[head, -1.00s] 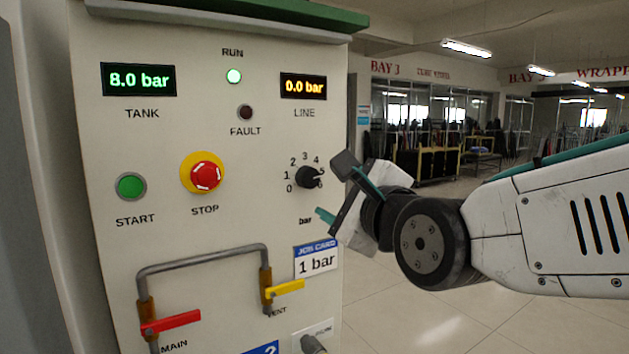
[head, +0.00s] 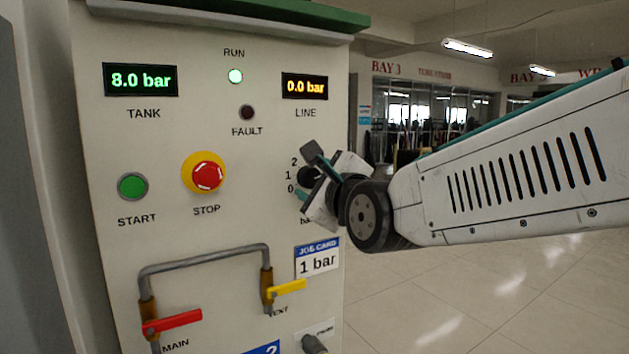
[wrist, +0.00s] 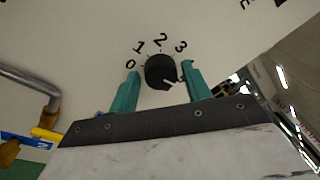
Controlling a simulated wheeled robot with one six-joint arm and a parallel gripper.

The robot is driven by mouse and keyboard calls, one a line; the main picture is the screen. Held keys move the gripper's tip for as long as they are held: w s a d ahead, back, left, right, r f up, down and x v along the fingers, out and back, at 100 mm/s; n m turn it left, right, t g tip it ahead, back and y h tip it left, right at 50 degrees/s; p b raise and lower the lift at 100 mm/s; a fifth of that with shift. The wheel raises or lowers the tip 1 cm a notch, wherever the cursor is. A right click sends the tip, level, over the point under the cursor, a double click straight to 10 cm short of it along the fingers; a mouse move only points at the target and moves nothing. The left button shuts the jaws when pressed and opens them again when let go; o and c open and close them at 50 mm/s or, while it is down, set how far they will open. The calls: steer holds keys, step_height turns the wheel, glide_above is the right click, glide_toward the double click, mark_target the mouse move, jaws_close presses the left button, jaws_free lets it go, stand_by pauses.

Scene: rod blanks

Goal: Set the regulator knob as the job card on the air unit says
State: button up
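The black regulator knob (head: 308,177) is on the front panel of the air unit (head: 225,120); in the head view my gripper (head: 306,174) partly covers it and its higher numbers. The wrist view shows the knob (wrist: 160,70) between the two teal fingers of my gripper (wrist: 160,71), with a gap on each side. The gripper is open. Numbers 0 to 3 show around the knob; its pale mark points to the lower right, past 3. The exact setting is unclear. The job card (head: 317,261) reads 1 bar. The line display (head: 305,86) reads 0.0 bar.
The tank display (head: 141,80) reads 8.0 bar. A red stop button (head: 207,176) and green start button (head: 132,186) are left of the knob. Below are a pipe (head: 205,257), a red lever (head: 172,321) and a yellow lever (head: 287,287). Open floor lies right of the unit.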

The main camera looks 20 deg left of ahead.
steer(key=c, duration=0.6)
